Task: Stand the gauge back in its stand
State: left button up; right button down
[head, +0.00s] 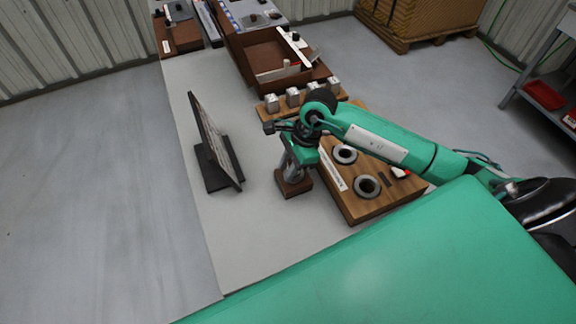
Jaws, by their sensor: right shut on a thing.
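Directly below is a small dark brown block (294,187), which looks like the stand, flat on the table. The gauge's lower end meets the block in the picture; I cannot tell whether it is seated in it or just above. My left gripper is not in view.
A black panel on a foot (216,158) stands to the left. The wooden board (359,207) with two metal rings lies to the right. A row of metal blocks (293,97) and a brown tray (262,58) are behind. The grey table (250,240) is clear in front.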

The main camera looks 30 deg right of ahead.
jog(key=shift+f, duration=0.2)
jog(key=c, duration=0.7)
grip_release()
jog(key=shift+r, duration=0.1)
notch_tip(320, 180, up, 9)
jog(key=p, duration=0.4)
dwell(0.4)
dwell(0.4)
